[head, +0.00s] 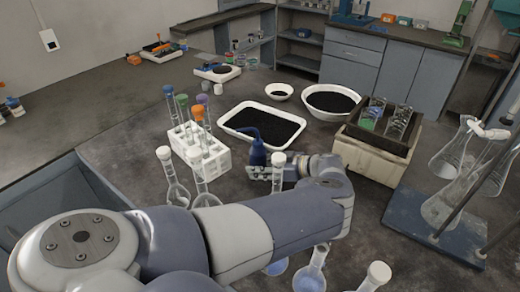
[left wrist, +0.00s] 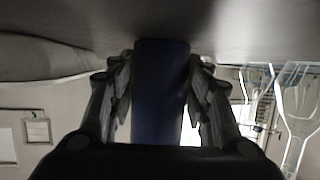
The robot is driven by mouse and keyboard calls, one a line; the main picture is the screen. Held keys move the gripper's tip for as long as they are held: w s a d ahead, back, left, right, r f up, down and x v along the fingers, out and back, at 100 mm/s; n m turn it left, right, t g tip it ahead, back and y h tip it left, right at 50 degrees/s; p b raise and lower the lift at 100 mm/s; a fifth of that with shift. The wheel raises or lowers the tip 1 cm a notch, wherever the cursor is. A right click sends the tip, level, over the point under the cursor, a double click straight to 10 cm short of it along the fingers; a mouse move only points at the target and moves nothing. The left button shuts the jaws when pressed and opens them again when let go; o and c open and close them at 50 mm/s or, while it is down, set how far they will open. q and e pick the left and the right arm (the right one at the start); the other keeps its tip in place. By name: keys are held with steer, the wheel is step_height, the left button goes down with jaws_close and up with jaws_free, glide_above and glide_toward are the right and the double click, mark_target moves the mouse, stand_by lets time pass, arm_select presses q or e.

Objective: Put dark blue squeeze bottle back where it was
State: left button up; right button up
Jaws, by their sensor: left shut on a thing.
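The dark blue squeeze bottle (head: 257,153) is upright near the middle of the bench in the head view, its bent nozzle pointing left. My left gripper (head: 264,172) is shut on it; the arm comes in from the left and hides part of the bench. In the left wrist view the bottle (left wrist: 161,95) fills the space between the two fingers (left wrist: 160,78), which press on its sides. I cannot tell whether its base touches the bench. My right gripper is not in view.
A white tray of black grains (head: 272,139) lies just behind the bottle. A white rack of capped tubes (head: 215,160) stands left of it. Several flasks (head: 310,281) stand close in front. A box with glassware (head: 362,160) and a blue stand base (head: 425,235) are right.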

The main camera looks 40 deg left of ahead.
arm_select(q)
steer(key=shift+r, duration=0.2)
steer(key=shift+f+b, duration=0.3)
steer(key=shift+f, duration=0.05)
steer(key=o, duration=0.6)
steer(key=shift+r, duration=0.1)
